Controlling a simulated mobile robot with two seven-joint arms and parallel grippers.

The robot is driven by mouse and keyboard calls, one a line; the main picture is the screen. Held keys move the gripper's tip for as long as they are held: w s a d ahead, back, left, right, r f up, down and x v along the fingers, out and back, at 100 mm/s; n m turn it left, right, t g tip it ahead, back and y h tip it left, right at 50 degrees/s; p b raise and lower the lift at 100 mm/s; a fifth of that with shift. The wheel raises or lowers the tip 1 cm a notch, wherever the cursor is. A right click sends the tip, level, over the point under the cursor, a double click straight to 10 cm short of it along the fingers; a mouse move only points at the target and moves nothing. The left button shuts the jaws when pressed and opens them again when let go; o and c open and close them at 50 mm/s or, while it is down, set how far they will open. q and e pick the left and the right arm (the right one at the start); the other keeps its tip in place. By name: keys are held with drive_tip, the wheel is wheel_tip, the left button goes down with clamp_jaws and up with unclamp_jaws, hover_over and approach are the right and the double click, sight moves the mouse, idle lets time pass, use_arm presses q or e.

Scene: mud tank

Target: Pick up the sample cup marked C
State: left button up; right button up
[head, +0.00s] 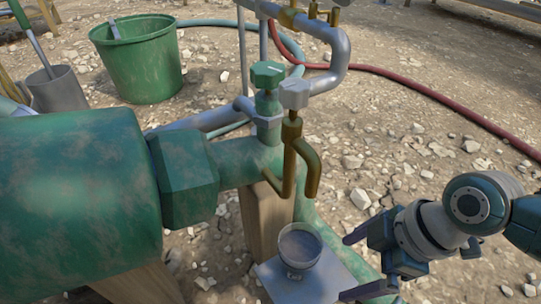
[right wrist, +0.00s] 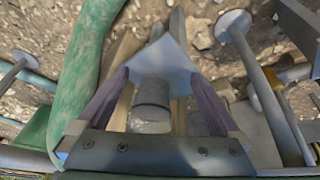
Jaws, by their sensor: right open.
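A small sample cup (head: 299,246) with grey-brown contents stands upright on a pale grey plate (head: 338,284) below the brass spout. A dark mark shows low on its side, too small to read. My right gripper (head: 350,266) is open just right of the cup, its purple fingers spread and pointing left towards it. In the right wrist view the cup (right wrist: 151,102) shows between the two open fingers (right wrist: 160,78), with the plate (right wrist: 172,53) beyond it. Whether the fingers touch the cup I cannot tell; nothing looks gripped. My left gripper is not in view.
A green tank (head: 75,190) and its pipe fill the left. A brass spout (head: 307,165) and valve hang above the cup. A wooden post (head: 264,222) stands behind it. A green bucket (head: 137,62) and red hose (head: 430,95) lie farther back on stony ground.

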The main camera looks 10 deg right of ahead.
sight(294, 249)
drive_tip(key=w+a, duration=0.1)
drive_tip(key=a, duration=0.1)
drive_tip(key=w+a+b, duration=0.1)
drive_tip(key=a, duration=0.1)
drive_tip(key=shift+w+a, duration=0.1)
drive_tip(key=shift+w, duration=0.1)
drive_tip(key=a+b, duration=0.1)
drive_tip(key=w+a+b, duration=0.1)
drive_tip(key=w+a+f+b, duration=0.1)
drive_tip(key=a, duration=0.1)
drive_tip(key=shift+w+b, duration=0.15)
drive_tip(key=shift+b, duration=0.25)
drive_tip(key=shift+w+a+f, duration=0.1)
drive_tip(key=shift+w+a, duration=0.05)
drive_tip(key=c, duration=1.4)
